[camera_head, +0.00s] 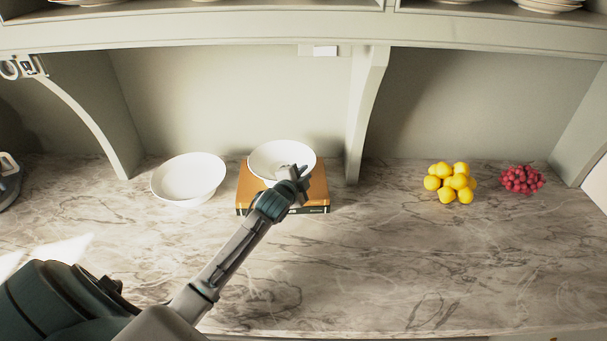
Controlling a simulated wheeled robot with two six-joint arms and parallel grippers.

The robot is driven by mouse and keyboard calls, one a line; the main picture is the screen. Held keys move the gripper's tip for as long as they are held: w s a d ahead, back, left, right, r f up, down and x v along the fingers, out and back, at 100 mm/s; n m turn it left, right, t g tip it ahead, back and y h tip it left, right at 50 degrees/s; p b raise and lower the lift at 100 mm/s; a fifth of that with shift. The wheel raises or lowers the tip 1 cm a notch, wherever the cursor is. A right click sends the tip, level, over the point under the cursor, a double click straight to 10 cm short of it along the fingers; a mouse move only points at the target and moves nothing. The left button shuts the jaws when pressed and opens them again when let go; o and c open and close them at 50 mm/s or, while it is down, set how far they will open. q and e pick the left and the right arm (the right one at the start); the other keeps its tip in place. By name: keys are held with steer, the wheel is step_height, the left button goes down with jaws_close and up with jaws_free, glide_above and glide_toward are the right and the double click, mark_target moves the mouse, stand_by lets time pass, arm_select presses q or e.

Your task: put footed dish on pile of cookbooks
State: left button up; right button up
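A pile of cookbooks (246,190) with an orange-brown cover lies on the marble counter, left of the middle divider. A round white dish (270,157) is on or just above the pile; whether it touches the cover I cannot tell. A second, similar white dish (188,178) stands on the counter to its left. Any foot under either dish is hard to make out. My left gripper (297,171) is at the front right rim of the dish over the books. It covers part of that rim, and its finger gap is unclear. My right gripper is not in view.
Yellow fruit (450,183) and a cluster of red fruit (522,179) lie on the counter at the right. A curved divider (364,110) stands just right of the books. A shelf edge (200,30) runs overhead. The front counter is clear.

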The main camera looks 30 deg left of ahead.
arm_select(q)
steer(key=shift+o, duration=0.9)
steer(key=shift+s+r, duration=0.1)
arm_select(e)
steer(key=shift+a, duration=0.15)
